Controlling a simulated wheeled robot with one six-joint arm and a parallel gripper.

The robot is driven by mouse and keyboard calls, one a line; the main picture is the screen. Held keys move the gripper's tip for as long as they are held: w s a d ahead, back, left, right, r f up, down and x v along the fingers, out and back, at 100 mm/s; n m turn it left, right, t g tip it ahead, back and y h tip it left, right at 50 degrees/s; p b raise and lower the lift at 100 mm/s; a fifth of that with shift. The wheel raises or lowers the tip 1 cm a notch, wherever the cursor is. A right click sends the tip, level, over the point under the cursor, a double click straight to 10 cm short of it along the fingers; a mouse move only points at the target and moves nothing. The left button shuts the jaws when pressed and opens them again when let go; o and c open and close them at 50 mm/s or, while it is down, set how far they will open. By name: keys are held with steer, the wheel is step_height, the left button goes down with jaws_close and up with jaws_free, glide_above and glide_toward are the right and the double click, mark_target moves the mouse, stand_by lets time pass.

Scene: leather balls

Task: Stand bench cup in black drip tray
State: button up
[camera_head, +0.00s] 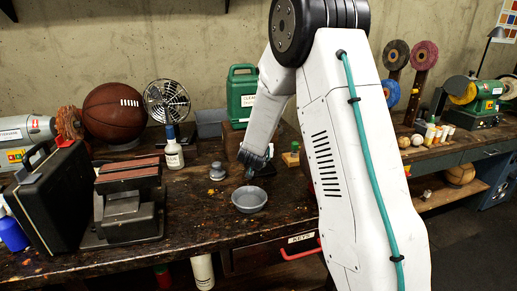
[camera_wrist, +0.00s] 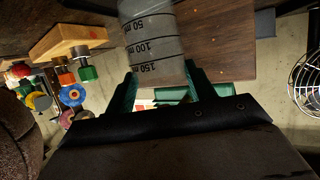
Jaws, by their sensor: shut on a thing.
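In the wrist view, a translucent grey cup (camera_wrist: 153,45) with black marks 50, 100 and 150 sits between the green fingers of my gripper (camera_wrist: 160,88). The fingers are shut on the cup near its 150 mark. In the head view, my gripper (camera_head: 252,163) is low over the bench, behind the grey bowl (camera_head: 249,201); the cup is not clear there.
A small grey round weight-like object (camera_head: 217,172) stands left of my gripper. A black sander-like machine (camera_head: 130,205) is at left. Bare bench lies around the bowl.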

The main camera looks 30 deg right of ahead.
steer(key=shift+s+a+f, duration=0.1)
steer(key=shift+s+f, duration=0.15)
steer(key=shift+f, duration=0.1)
steer(key=shift+f, duration=0.2)
steer(key=o, duration=1.2)
